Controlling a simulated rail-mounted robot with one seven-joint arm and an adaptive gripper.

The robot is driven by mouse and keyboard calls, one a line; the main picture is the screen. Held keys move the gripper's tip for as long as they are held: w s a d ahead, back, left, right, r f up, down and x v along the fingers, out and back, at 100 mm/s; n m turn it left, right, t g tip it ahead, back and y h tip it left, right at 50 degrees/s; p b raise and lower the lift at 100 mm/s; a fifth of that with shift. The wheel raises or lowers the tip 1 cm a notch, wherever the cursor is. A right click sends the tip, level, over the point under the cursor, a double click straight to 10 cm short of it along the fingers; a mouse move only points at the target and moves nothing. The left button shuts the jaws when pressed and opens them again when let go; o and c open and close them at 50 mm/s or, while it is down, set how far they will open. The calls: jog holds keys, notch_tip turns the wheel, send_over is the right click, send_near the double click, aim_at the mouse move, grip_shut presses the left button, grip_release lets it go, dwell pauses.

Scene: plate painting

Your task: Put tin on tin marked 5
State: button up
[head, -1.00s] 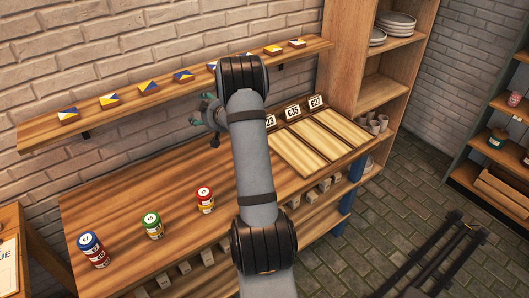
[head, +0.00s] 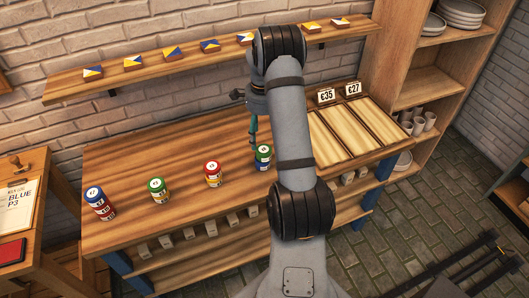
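Several tins stand in a row on the wooden bench (head: 150,160). At the left is a taller blue-over-red one (head: 99,202), perhaps two tins stacked. The lids carry small marks that I cannot read, so I cannot tell which is 5. My gripper (head: 253,128) points down just above and beside the blue-over-green tin. My arm hides most of it; I cannot tell whether it touches or holds that tin.
A shelf (head: 120,83) with several small painted tiles runs along the wall above the bench. Wooden slots with price cards (head: 326,95) lie right of my arm. A side table with a card reading BLUE P3 (head: 16,206) stands at the left.

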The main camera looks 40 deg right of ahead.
aim_at(264, 149)
notch_tip(264, 149, down, 3)
jog(key=shift+w+r, duration=0.1)
jog(key=shift+d+f+p, duration=0.15)
jog(key=shift+f+p, duration=0.6)
jog(key=shift+f, duration=0.6)
jog(key=shift+d+f+p, duration=0.15)
jog(key=shift+f+p, duration=0.55)
jog(key=shift+f, duration=0.6)
jog(key=c, duration=0.3)
jog(key=c, duration=1.1)
jog(key=shift+r, duration=0.1)
jog(key=shift+c, duration=0.3)
